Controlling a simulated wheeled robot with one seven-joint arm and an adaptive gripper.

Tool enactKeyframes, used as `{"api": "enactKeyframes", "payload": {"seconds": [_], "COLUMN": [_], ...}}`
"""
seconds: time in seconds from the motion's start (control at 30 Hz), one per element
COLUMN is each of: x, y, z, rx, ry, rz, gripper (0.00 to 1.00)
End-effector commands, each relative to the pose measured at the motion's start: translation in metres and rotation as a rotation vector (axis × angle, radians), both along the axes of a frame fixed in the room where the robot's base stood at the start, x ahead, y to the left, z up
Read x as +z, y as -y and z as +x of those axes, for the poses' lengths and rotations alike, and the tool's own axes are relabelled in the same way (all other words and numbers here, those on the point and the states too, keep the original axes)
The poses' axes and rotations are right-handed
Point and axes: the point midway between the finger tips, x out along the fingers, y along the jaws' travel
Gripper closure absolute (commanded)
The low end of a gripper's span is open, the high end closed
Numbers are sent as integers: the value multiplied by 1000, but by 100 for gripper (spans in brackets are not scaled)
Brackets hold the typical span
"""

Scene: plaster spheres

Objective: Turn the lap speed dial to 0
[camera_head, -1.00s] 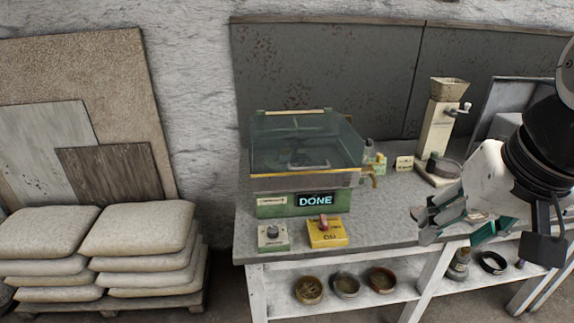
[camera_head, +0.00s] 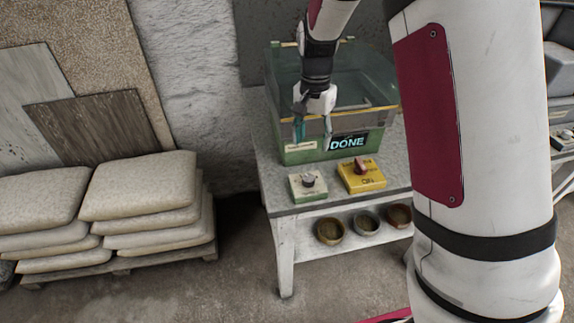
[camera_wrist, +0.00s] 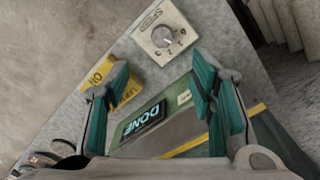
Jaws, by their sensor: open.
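My gripper (camera_head: 312,140) is open and empty. It hangs with its fingers downward in front of the green machine, behind and above the dial box. In the wrist view its two teal-padded fingers (camera_wrist: 160,85) are spread wide, with the dial beyond their tips.
The green machine (camera_head: 305,155) with a glass lid shows DONE on its display (camera_head: 349,141). A yellow switch box (camera_head: 362,179) with a red knob stands right of the dial. Bowls (camera_head: 330,231) sit on the lower shelf. Stacked sacks (camera_head: 140,200) are at the left.

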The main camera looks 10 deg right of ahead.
Motion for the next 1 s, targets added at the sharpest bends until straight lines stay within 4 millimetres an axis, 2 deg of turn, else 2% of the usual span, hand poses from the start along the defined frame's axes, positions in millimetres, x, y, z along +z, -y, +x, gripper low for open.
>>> {"api": "enactKeyframes", "payload": {"seconds": [0.27, 0.6, 0.8, 1.0], "x": [-26, -92, -123, -139], "y": [1, 3, 3, 3], "z": [1, -2, -1, -1], "rx": [-9, -8, -8, -7], "ry": [-7, -9, -5, -3], "rz": [-3, -4, -3, -3], "gripper": [50, 50, 50, 50]}}
